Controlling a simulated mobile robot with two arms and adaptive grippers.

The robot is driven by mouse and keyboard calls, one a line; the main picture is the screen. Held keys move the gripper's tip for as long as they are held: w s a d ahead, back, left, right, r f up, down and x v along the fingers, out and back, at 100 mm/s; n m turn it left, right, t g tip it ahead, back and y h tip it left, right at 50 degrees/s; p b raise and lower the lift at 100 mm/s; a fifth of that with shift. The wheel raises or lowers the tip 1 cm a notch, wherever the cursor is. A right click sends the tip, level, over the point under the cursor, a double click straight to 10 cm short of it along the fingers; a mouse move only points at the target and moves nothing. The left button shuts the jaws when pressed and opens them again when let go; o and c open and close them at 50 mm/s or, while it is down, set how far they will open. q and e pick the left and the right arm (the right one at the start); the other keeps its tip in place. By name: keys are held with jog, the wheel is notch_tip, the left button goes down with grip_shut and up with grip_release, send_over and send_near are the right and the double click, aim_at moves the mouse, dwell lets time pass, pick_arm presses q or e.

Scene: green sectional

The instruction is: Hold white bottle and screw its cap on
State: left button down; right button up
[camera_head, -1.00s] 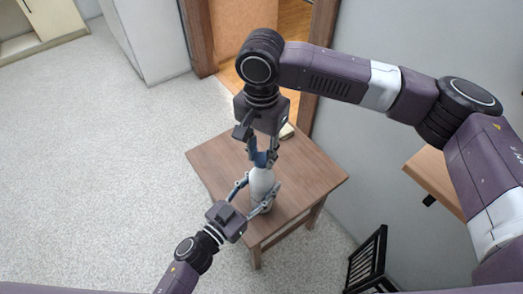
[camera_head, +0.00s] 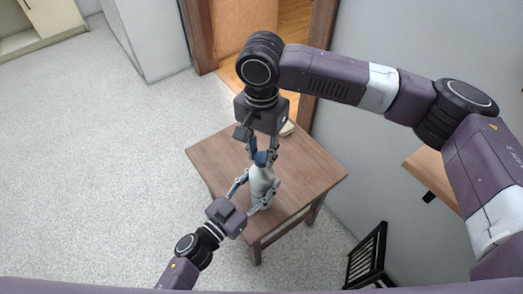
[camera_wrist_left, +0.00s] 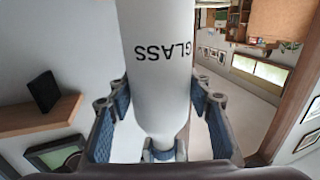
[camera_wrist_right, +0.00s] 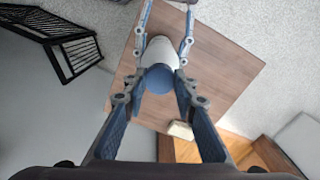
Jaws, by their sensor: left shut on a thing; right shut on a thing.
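The white bottle (camera_head: 261,183) stands upright over the wooden table, with dark lettering on its side in the left wrist view (camera_wrist_left: 162,75). My left gripper (camera_head: 263,198) is shut around its body from the front left. The blue cap (camera_head: 260,158) is at the top of the bottle, and it also shows in the right wrist view (camera_wrist_right: 159,80) in line with the bottle. My right gripper (camera_head: 262,155) points down from above, shut on the cap with a finger on each side. I cannot tell how far the cap is threaded.
The small wooden table (camera_head: 315,175) is mostly bare. A small pale object (camera_head: 287,129) lies near its back edge. A wall (camera_head: 370,170) and a wooden shelf (camera_head: 435,175) are at the right. A black rack (camera_head: 368,258) stands at the lower right.

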jog(key=m, duration=0.3)
jog(key=shift+m, duration=0.4)
jog(key=m, duration=0.3)
jog(key=shift+m, duration=0.3)
jog(key=m, duration=0.5)
jog(key=shift+m, duration=0.3)
jog(key=o, duration=0.7)
jog(key=shift+c, duration=0.2)
jog(key=shift+r, duration=0.1)
